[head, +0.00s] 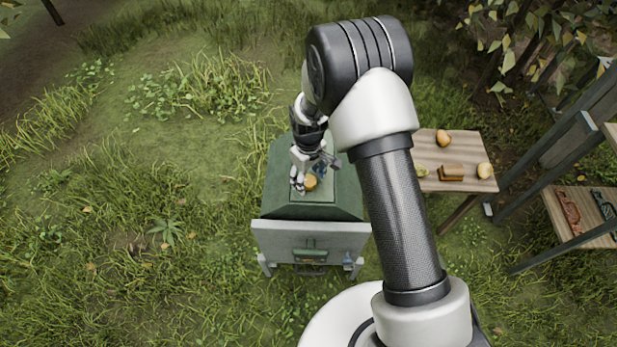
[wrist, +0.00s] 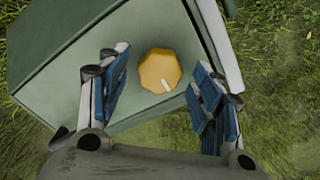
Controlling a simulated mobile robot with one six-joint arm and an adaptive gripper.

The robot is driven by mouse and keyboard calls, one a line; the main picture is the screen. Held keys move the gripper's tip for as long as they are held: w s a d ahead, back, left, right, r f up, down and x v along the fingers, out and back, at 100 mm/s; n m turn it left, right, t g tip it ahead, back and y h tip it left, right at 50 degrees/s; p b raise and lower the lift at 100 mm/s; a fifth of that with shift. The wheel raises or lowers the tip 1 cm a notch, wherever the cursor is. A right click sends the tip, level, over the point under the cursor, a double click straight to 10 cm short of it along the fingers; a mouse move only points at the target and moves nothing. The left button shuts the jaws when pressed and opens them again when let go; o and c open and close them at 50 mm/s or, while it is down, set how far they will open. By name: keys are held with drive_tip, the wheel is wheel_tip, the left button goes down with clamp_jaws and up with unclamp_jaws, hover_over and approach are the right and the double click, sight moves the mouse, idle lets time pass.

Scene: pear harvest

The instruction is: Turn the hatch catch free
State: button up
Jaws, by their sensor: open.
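The hatch catch looks like a yellow many-sided knob (wrist: 160,70) with a short white mark near its lower edge. It sits on the green hatch panel (wrist: 60,82) on top of the green box (head: 283,196). In the head view the knob (head: 310,182) shows just beside my fingers. My gripper (head: 307,180) is over the box top. In the wrist view my gripper (wrist: 160,98) is open, with one blue-padded finger on each side of the knob and a gap on both sides. I cannot tell how far the fingertips are above the panel.
A wooden table (head: 430,183) to the right holds pears and a brown block (head: 451,172). A wooden shelf (head: 585,236) with tools stands farther right. The box's grey front (head: 310,240) has a green handle. Grass to the left is open.

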wheel_tip(320, 180, up, 11)
idle(0.3)
drive_tip(key=shift+r, duration=0.2)
wheel_tip(320, 180, up, 11)
drive_tip(key=m+t, duration=0.1)
drive_tip(key=m, duration=0.1)
hover_over(308, 180)
drive_tip(key=s+d, duration=0.3)
drive_tip(key=d, duration=0.2)
drive_tip(key=s+d+r+m+t, duration=0.15)
drive_tip(key=s+d+r, duration=0.25)
drive_tip(key=s+r, duration=0.4)
drive_tip(key=s+d+r+m+t, duration=0.1)
drive_tip(key=s+d+r+m, duration=0.1)
drive_tip(key=s, duration=0.5)
drive_tip(key=s+d+r+m+t, duration=0.1)
drive_tip(key=s+d+r+m, duration=0.2)
drive_tip(key=s, duration=0.5)
drive_tip(key=shift+d+r, duration=0.15)
drive_tip(key=shift+d, duration=0.1)
